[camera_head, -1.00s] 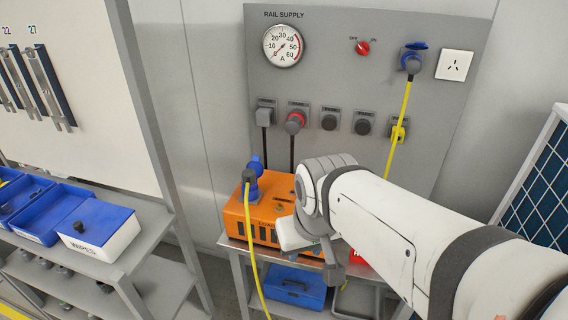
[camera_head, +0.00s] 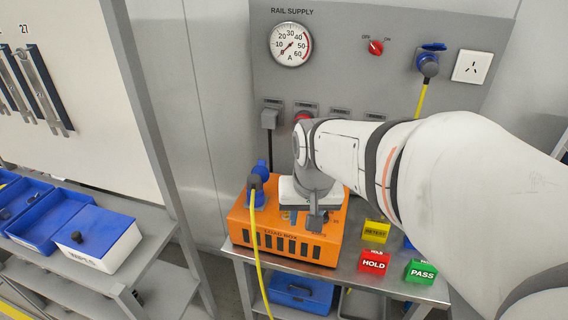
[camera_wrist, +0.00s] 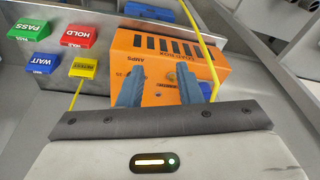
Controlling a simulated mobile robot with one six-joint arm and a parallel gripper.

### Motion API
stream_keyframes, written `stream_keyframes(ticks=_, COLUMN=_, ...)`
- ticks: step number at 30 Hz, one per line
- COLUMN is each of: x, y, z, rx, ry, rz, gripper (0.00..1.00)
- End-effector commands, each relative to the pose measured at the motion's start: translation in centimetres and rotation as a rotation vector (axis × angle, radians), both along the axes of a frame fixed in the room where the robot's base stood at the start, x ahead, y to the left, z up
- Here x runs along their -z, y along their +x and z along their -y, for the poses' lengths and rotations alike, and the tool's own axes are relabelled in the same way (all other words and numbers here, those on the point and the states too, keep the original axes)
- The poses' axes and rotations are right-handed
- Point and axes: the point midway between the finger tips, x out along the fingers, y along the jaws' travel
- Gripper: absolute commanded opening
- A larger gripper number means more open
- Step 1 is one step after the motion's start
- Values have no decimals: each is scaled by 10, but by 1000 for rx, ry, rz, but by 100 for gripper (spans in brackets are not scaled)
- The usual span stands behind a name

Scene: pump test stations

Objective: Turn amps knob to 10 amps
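The orange load box (camera_head: 285,236) stands on the bench below the rail supply panel. It shows upside down in the wrist view (camera_wrist: 158,94), with an AMPS label (camera_wrist: 140,60) on its top near my left-hand finger. The amps knob itself cannot be made out; that finger covers the area below the label. A small brass-coloured part (camera_wrist: 170,76) shows between the fingers. My gripper (camera_wrist: 159,90) is open, its two blue-grey fingers apart over the box top with nothing seen held. In the head view my gripper (camera_head: 304,217) is above the box's right half.
A yellow cable (camera_head: 256,230) runs from a blue plug (camera_head: 254,190) on the box's left. Yellow, red HOLD (camera_head: 374,262) and green PASS (camera_head: 420,271) blocks stand to the right. The panel has an ammeter (camera_head: 290,45) and a red OFF/ON switch (camera_head: 376,47).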

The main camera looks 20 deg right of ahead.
Motion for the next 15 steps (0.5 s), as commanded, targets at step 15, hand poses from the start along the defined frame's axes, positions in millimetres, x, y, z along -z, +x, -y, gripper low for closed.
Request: stream_keyframes(ticks=15, x=71, y=130, z=104, rx=746, ry=96, rz=-175, gripper=32)
